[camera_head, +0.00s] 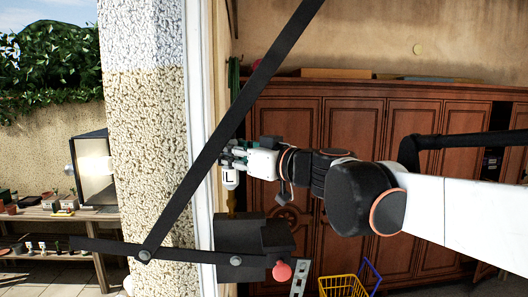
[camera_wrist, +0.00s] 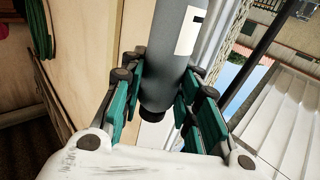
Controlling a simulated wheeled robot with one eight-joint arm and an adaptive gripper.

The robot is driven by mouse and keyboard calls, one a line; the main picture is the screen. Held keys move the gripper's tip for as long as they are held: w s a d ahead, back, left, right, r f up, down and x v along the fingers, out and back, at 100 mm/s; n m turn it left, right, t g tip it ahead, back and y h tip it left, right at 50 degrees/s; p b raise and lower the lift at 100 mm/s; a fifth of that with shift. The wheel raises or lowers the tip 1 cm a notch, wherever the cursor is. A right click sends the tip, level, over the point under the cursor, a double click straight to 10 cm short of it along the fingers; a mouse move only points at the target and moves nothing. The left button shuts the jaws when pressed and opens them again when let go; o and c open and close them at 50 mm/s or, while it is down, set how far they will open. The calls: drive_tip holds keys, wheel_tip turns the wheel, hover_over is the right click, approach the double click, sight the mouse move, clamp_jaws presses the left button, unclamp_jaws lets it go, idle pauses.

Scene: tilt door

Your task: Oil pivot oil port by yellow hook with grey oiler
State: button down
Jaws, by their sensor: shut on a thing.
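The grey oiler (camera_wrist: 172,50) is a cylinder with a white label in the wrist view. My gripper (camera_wrist: 160,95) is shut around it, with green fingers on both sides. In the head view the oiler (camera_head: 230,178) hangs below my gripper (camera_head: 236,152), its label partly showing letters, beside the white door frame. A small brownish-yellow piece (camera_head: 231,201) shows just under it; I cannot tell whether this is the yellow hook or part of the oiler. Round pivots sit on the dark bar, one at its left (camera_head: 145,255) and one near the box (camera_head: 236,261). No oil port is clear.
Wooden cabinets (camera_head: 350,125) stand behind. A yellow basket (camera_head: 340,287) is at the bottom.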

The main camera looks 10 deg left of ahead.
sight(230, 132)
drive_tip(key=shift+r+p, duration=2.3)
drive_tip(key=shift+r, duration=1.2)
drive_tip(key=shift+f, duration=0.1)
